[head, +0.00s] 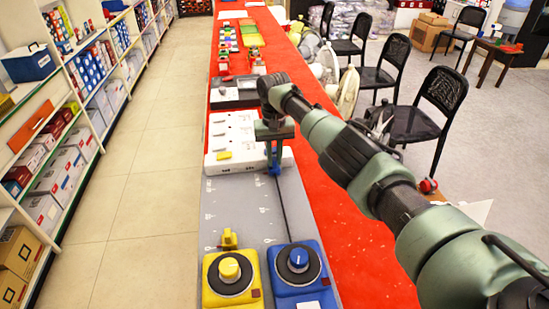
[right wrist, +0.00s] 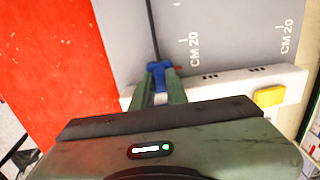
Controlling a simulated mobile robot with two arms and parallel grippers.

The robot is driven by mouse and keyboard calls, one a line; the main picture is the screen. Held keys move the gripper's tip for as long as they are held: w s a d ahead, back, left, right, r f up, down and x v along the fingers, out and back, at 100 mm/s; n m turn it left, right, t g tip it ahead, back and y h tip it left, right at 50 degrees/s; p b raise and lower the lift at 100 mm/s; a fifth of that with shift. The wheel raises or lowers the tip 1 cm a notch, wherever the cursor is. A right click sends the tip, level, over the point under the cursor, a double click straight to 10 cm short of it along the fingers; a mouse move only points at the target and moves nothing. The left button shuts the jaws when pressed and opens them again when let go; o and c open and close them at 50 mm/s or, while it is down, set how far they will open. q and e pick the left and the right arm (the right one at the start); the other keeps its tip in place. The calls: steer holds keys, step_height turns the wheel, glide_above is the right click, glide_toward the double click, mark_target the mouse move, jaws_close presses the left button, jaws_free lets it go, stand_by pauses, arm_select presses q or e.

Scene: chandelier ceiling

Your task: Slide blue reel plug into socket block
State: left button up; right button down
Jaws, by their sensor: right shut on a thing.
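The white socket block (head: 240,165) lies across the grey mat (head: 235,205) on the table, with a yellow piece (head: 224,155) on its left part. My right gripper (head: 274,155) is shut on the blue plug (head: 275,169) at the block's near edge, right of the yellow piece. In the right wrist view, the blue plug (right wrist: 158,68) sits between the fingers, close to the block (right wrist: 225,86); the fingers and hand hide whether it is inserted. A dark cord runs from it to the blue reel (head: 299,268). My left gripper is out of view.
A yellow reel (head: 231,279) stands left of the blue one, with a yellow plug (head: 228,238) behind it. More items stand farther along the red-covered table (head: 365,250). Shelves (head: 70,140) are left across the aisle, black chairs (head: 438,95) right.

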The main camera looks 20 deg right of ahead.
mark_target(274, 157)
steer(key=c, duration=1.4)
jaws_free()
steer(key=shift+w+d+r, duration=0.1)
steer(key=shift+w+r, duration=0.15)
steer(key=shift+w, duration=0.05)
steer(key=shift+w+f, duration=0.1)
steer(key=shift+f, duration=0.1)
steer(key=shift+r, duration=0.1)
step_height(274, 157, up, 8)
steer(key=shift+f+b, duration=0.2)
steer(key=shift+b, duration=0.2)
